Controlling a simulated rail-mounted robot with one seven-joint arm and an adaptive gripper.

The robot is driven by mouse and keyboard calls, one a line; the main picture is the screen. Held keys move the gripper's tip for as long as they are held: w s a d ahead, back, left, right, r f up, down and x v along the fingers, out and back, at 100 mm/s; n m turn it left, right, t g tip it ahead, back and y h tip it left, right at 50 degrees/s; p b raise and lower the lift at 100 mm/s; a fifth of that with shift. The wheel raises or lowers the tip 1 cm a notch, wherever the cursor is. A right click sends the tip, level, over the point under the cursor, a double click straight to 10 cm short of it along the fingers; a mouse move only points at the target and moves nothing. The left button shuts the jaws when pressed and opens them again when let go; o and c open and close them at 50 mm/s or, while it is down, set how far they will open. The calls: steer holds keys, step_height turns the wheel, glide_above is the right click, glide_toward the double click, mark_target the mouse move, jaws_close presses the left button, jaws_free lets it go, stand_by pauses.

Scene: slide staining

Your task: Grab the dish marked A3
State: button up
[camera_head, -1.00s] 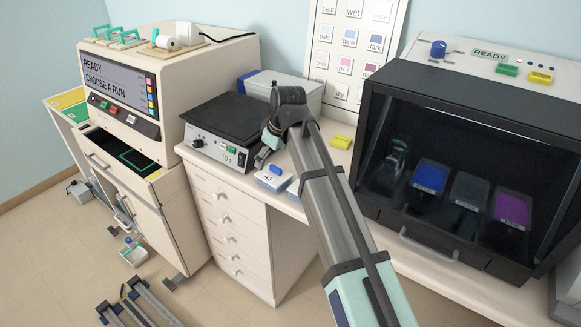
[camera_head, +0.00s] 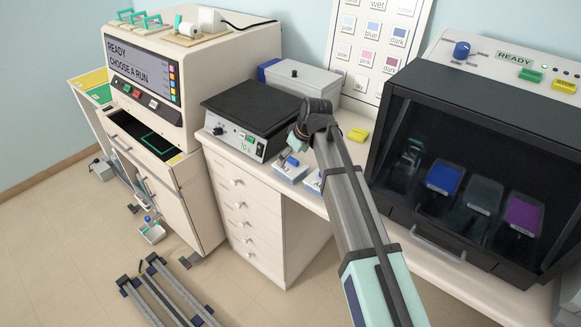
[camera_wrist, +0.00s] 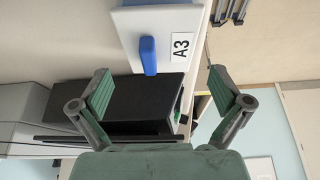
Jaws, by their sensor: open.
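The dish marked A3 (camera_wrist: 178,20) is a pale box with a blue upright handle (camera_wrist: 148,55) on top. In the wrist view it is at the top centre, its A3 label to the right of the handle. In the head view the dish (camera_head: 290,171) stands on the bench in front of the hot plate. My gripper (camera_wrist: 160,76) is open and empty, its green fingers spread on either side of the handle's line, apart from it. In the head view my gripper (camera_head: 297,145) is close above the dish, partly hidden by my wrist.
A second labelled dish (camera_head: 313,183) stands just right, partly hidden by my arm. The black-topped hot plate (camera_head: 250,105) is behind left, a yellow block (camera_head: 358,135) behind right. A dark glass-fronted cabinet (camera_head: 460,150) fills the right. The bench's front edge is close to the dishes.

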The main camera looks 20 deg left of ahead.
mark_target(289, 164)
steer(key=shift+p+x, duration=1.15)
steer(key=shift+x, duration=1.75)
steer(key=shift+d, duration=0.15)
steer(key=c, duration=1.1)
